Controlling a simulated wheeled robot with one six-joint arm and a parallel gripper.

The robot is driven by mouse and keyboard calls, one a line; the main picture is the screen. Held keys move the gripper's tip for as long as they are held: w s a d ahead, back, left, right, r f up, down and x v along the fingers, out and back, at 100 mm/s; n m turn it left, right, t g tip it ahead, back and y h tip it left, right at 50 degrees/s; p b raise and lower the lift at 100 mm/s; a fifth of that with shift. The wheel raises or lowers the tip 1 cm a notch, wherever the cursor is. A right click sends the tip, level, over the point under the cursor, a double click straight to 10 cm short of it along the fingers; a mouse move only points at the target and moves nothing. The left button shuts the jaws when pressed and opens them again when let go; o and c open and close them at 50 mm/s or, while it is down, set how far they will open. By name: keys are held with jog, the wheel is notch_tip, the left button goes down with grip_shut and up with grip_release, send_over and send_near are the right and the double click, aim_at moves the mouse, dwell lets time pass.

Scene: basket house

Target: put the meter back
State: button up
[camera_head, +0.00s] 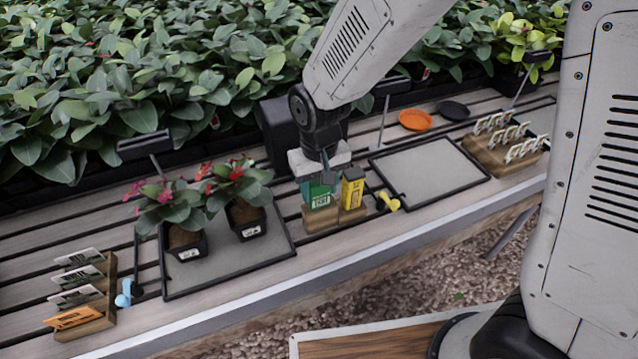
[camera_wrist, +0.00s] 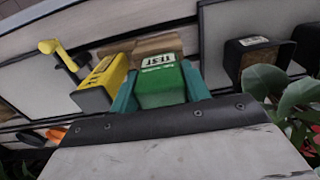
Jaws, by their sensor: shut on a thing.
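A green box-shaped meter with a white label reading TEST (camera_head: 320,198) is at a small wooden block stand (camera_head: 319,220) in the middle of the bench. It also shows in the wrist view (camera_wrist: 160,85). My gripper (camera_head: 321,178) comes down from above and is shut on the green meter, with a teal finger on each side of it. A yellow meter (camera_head: 353,188) stands upright in the neighbouring wooden block, just right of the green one; it also shows in the wrist view (camera_wrist: 101,85). I cannot tell whether the green meter's base is fully seated.
Two potted red-flowered plants (camera_head: 247,220) stand on the left grey tray (camera_head: 275,253). A bare grey tray (camera_head: 430,172) lies right. A yellow tool (camera_head: 389,201) lies beside the yellow meter. Label racks (camera_head: 80,298) (camera_head: 503,148) stand at both ends. Dense foliage is behind.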

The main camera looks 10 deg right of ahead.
jog(key=o, duration=1.1)
